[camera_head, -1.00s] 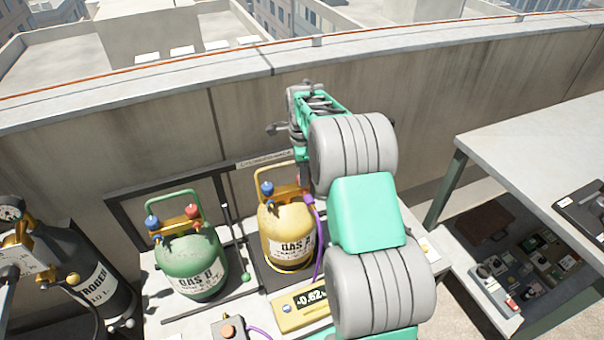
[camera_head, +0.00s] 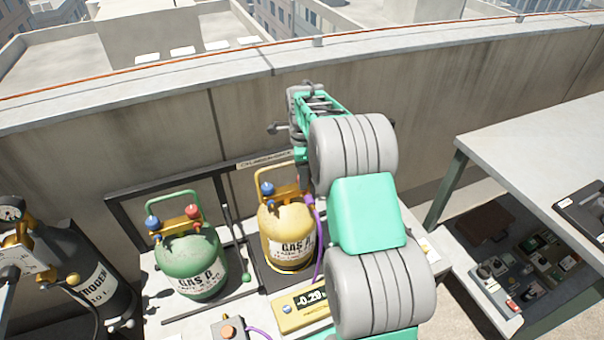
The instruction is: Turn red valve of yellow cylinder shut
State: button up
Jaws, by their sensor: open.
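The yellow cylinder (camera_head: 288,232) stands upright on a dark scale plate, with a blue valve (camera_head: 267,188) at its upper left. My gripper (camera_head: 302,157) is by the top right of the yellow cylinder, largely covered by my own arm. It is open. Its fingertips are hidden, so I cannot tell whether they touch or surround the valve.
A green cylinder (camera_head: 191,264) with blue and red valves stands to the left. A dark nitrogen bottle (camera_head: 95,275) is farther left. A yellow scale display (camera_head: 301,305) sits in front, and a purple hose (camera_head: 319,240) runs beside the yellow cylinder. The parapet wall (camera_head: 150,135) rises behind; a table (camera_head: 530,145) is right.

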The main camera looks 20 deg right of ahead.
notch_tip(320, 180, up, 8)
jog(key=shift+f+b, duration=0.1)
jog(key=shift+b, duration=0.3)
dwell(0.3)
jog(key=s+a+r+n+t, duration=0.1)
jog(key=s+a+r+n, duration=0.3)
jog(key=s+n, duration=0.1)
jog(key=s+a+f+n+t, duration=0.1)
jog(key=s+a+n, duration=0.3)
jog(key=s+n, duration=0.4)
jog(key=s+a+f+n+t, duration=0.1)
jog(key=s+a+n, duration=0.3)
jog(key=s+n, duration=0.4)
jog(key=s+f, duration=0.1)
jog(key=s, duration=0.3)
jog(key=shift+a+n, duration=0.25)
jog(key=shift+n, duration=0.15)
jog(key=shift+s, duration=0.1)
